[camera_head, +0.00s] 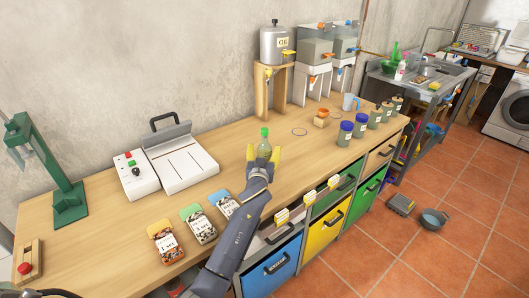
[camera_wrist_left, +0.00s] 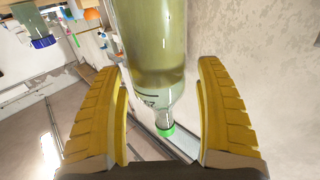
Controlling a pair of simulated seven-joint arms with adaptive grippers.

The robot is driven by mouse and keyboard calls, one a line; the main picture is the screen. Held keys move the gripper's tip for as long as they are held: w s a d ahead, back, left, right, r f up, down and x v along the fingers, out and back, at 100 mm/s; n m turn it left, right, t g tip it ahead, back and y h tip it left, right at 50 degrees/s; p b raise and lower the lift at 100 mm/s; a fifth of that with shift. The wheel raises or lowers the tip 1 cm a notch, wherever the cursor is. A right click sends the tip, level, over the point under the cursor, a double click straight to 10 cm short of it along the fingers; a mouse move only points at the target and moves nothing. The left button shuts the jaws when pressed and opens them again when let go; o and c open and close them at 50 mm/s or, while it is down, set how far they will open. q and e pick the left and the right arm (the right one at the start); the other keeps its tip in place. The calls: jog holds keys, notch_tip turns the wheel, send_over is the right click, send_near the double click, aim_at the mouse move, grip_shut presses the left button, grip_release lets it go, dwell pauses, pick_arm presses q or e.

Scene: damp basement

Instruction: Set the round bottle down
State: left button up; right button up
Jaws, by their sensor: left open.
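The round bottle (camera_head: 264,147), pale green glass with a green cap, stands upright on the wooden workbench (camera_head: 225,158) in the head view. My left gripper (camera_head: 263,157) reaches in from the front with its yellow fingers open, one on either side of the bottle. In the left wrist view the bottle (camera_wrist_left: 155,50) appears cap-down in the picture, between the spread yellow fingers, with a gap showing beside each. Its base is hidden by the gripper in the head view. My right gripper is not in view.
A white sealing machine (camera_head: 185,165) stands left of the bottle, with several labelled packets (camera_head: 199,225) in front. Blue-lidded jars (camera_head: 345,133) and an orange object (camera_head: 322,118) stand to the right. A thin ring outline (camera_head: 300,132) lies on bare bench right of the bottle. Dispensers (camera_head: 315,50) stand behind.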

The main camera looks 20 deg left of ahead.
aim_at(264, 155)
pick_arm(q)
jog(key=shift+s+d, duration=0.25)
jog(key=shift+s, duration=0.9)
jog(key=shift+s+d, duration=0.2)
jog(key=shift+s, duration=1)
jog(key=shift+s+d, duration=0.25)
jog(key=shift+s, duration=0.9)
